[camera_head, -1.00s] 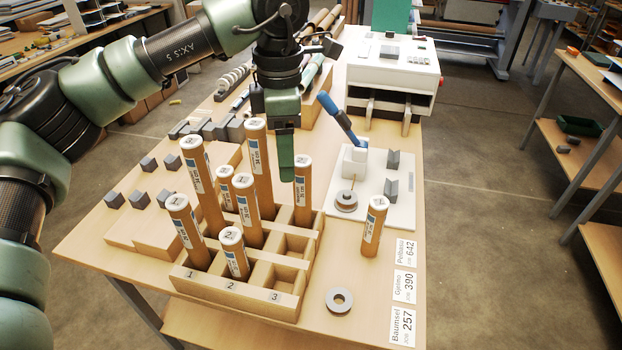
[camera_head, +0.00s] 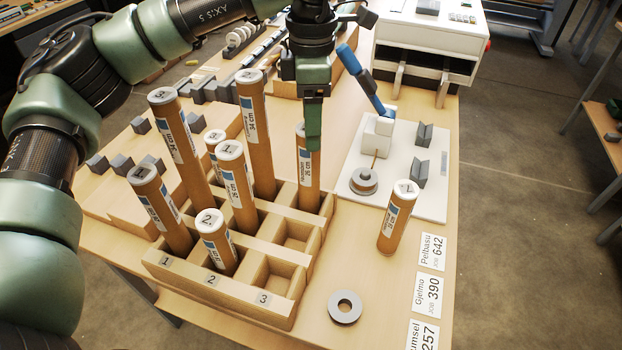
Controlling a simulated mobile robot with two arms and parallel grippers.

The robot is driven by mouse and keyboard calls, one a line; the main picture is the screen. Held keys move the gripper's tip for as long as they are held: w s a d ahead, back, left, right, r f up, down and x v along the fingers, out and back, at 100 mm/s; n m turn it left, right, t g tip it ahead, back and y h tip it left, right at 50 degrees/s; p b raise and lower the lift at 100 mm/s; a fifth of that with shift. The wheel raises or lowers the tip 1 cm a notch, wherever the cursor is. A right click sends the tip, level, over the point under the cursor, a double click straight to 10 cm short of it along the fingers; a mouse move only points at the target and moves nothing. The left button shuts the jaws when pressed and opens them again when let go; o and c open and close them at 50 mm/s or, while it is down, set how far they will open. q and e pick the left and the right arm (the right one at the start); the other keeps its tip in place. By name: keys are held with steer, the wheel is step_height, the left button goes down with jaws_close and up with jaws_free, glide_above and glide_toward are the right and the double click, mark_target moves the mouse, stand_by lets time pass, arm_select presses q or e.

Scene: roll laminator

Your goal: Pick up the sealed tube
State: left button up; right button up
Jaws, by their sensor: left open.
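A brown cardboard tube (camera_head: 398,218) with a white numbered cap and a label stands upright and alone on the table, right of the rack. Several similar capped tubes, such as a tall one (camera_head: 257,140), stand in the wooden rack (camera_head: 222,291). I cannot tell by look alone which tube is meant as the sealed one. My left gripper (camera_head: 313,135) is open and empty, pointing down over the back right of the rack. It partly hides a rack tube (camera_head: 308,180) behind it. It is up and left of the lone tube, apart from it. My right gripper is not in view.
A white board (camera_head: 436,203) with a blue-handled lever press (camera_head: 364,80) and grey blocks lies behind the lone tube. A grey ring (camera_head: 345,307) and name cards (camera_head: 430,250) lie in front. A white machine (camera_head: 425,45) stands at the back. Some rack slots are empty.

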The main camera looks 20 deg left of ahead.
mark_target(309, 155)
arm_select(q)
steer(key=f+p, duration=0.1)
steer(key=f, duration=0.3)
steer(key=s+f+p, duration=0.1)
steer(key=f, duration=0.1)
steer(key=shift+s+f+p, duration=0.1)
steer(key=shift+f+p, duration=0.25)
steer(key=shift+f, duration=0.05)
jaws_close()
